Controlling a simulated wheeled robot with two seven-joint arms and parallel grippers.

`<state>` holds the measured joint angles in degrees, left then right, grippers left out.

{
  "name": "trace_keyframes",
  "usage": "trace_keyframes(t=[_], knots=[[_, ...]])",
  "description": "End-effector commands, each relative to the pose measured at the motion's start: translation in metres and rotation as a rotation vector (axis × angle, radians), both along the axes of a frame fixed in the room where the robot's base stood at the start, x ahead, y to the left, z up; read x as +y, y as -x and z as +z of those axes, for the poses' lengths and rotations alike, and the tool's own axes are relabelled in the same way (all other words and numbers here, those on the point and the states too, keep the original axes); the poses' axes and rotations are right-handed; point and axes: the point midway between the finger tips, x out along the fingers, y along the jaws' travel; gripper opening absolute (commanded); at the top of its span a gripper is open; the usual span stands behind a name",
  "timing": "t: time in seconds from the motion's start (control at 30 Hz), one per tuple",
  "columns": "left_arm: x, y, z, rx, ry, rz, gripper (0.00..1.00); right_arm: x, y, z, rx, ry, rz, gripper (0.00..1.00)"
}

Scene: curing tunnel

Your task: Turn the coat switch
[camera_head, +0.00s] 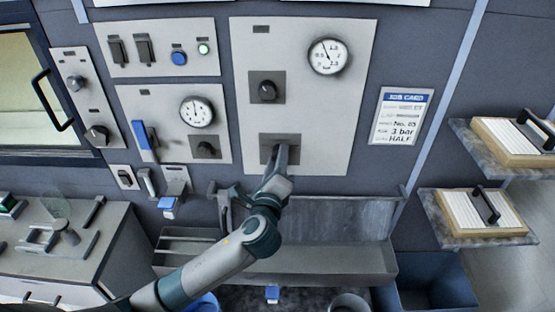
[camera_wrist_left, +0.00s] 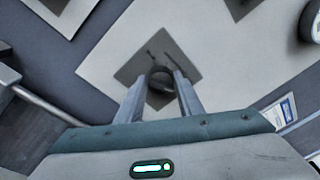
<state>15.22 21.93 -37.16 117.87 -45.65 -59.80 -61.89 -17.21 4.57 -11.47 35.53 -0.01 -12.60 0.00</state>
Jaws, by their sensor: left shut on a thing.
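My left gripper (camera_head: 281,158) reaches up to the lower dark plate (camera_head: 268,142) on the large light panel (camera_head: 315,110). In the left wrist view its two fingers (camera_wrist_left: 160,82) stand on either side of a dark round knob (camera_wrist_left: 160,88) on that plate and are shut on it. I take this knob to be the coat switch, but no label is readable. In the head view the gripper hides most of the knob. A similar black knob (camera_head: 267,91) sits on the plate above, clear of the gripper. My right gripper is not in view.
A pressure gauge (camera_head: 327,56) is at the panel's upper right. A job card (camera_head: 402,116) hangs to its right, reading "3 bar" and "HALF". Smaller panels (camera_head: 160,47) with switches stand left. A metal trough (camera_head: 330,258) lies below; shelves with trays (camera_head: 478,213) are right.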

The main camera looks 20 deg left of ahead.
Motion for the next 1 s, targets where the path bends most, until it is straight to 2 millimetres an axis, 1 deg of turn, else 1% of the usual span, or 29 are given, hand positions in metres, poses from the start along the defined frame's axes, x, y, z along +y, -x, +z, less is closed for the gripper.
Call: trace_keyframes(t=[0.17, 0.37, 0.8, 1.0], knots=[[0.0, 0.0, -0.003, -0.008, 0.037, 0.001, 0.11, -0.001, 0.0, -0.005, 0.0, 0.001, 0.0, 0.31], [0.0, 0.001, -0.006, -0.033, 0.129, 0.001, 0.11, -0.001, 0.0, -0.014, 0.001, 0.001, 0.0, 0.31], [-0.001, 0.001, -0.009, -0.131, 0.471, 0.0, 0.11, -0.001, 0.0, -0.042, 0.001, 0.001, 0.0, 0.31], [-0.002, 0.001, -0.009, -0.171, 0.614, 0.001, 0.11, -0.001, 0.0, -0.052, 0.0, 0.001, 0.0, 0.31]])
